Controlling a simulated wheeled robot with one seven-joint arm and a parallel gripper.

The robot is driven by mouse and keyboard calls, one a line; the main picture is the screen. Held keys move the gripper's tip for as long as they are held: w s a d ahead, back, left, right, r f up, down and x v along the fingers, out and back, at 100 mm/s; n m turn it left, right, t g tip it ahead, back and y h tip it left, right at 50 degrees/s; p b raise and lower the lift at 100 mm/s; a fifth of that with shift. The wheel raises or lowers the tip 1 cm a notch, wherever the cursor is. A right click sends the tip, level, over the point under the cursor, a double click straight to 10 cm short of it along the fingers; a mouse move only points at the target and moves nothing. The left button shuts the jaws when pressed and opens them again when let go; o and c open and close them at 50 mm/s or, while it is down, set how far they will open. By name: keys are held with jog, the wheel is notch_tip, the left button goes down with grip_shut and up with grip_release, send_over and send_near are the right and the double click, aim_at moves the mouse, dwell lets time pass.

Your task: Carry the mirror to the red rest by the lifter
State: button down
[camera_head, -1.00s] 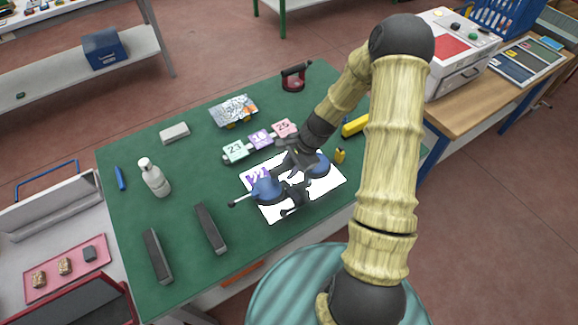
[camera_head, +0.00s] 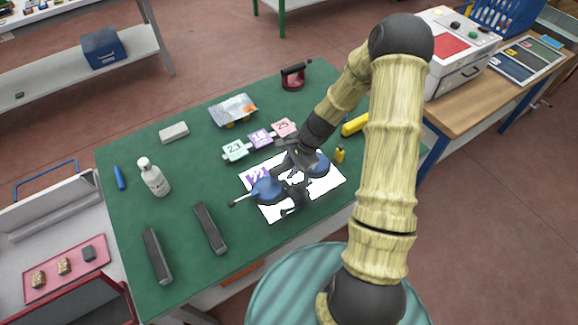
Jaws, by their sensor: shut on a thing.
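The mirror looks like a bright white panel (camera_head: 327,187) with a purple mark near its left corner, at the front right of the green table. The lifter, with two blue suction cups (camera_head: 266,190), sits on it. My gripper (camera_head: 292,166) is shut on the lifter's middle; its fingers and the handle are dark and partly hide each other. I cannot tell whether the panel touches the table. A sloping red frame (camera_head: 98,302) at the lower left, cut by the picture edge, may be the red rest.
The green table (camera_head: 205,180) holds a white bottle (camera_head: 155,178), two dark bars (camera_head: 210,228), number tags (camera_head: 260,138), a shiny sheet (camera_head: 233,109), a grey block (camera_head: 174,132) and a red dark-handled tool (camera_head: 293,76). A pink tray (camera_head: 65,272) lies at left.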

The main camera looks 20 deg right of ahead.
jog(key=shift+f, duration=0.15)
jog(key=c, duration=1)
grip_release()
jog(key=shift+f, duration=0.1)
jog(key=b+v, duration=0.1)
jog(key=v, duration=1.6)
jog(key=shift+r+b, duration=0.3)
jog(key=shift+b, duration=0.1)
